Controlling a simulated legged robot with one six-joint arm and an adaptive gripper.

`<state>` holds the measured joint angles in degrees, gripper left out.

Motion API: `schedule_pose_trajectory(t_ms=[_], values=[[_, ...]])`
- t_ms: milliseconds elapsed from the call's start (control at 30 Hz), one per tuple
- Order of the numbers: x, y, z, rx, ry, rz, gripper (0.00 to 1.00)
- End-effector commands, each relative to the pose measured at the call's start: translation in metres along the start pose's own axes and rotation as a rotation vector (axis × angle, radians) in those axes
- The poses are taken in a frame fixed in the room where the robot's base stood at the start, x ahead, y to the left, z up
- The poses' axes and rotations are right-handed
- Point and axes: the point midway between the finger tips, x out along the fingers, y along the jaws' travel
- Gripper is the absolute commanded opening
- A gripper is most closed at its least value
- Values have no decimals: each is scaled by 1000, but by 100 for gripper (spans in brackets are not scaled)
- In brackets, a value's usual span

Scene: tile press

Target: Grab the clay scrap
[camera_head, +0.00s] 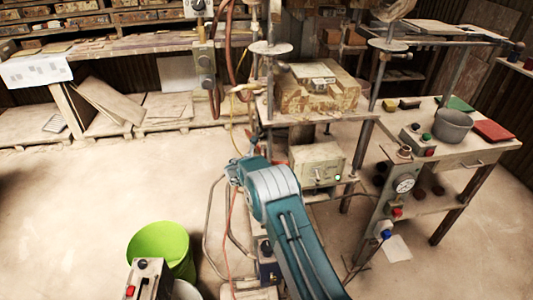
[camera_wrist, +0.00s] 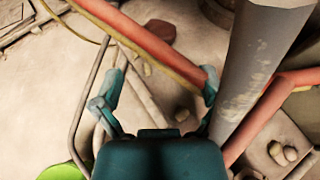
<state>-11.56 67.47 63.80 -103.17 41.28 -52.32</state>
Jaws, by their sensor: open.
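I cannot tell for sure which of these is the clay scrap. In the head view the clay scrap is not clearly visible.
A thick grey post (camera_wrist: 258,65) stands close by my right finger. An orange-red hose (camera_wrist: 140,38) crosses in front of the gripper. The lime green bucket (camera_head: 160,245) stands at lower left; the press (camera_head: 320,90) stands in the middle. The floor at left is clear.

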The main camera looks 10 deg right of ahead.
Motion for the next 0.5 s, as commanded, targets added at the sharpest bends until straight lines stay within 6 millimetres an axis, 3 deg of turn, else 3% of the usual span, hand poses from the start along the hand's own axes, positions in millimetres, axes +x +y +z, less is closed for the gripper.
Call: schedule_pose_trajectory(t_ms=[500], values=[[41,2,-2,1,-1,0,94]])
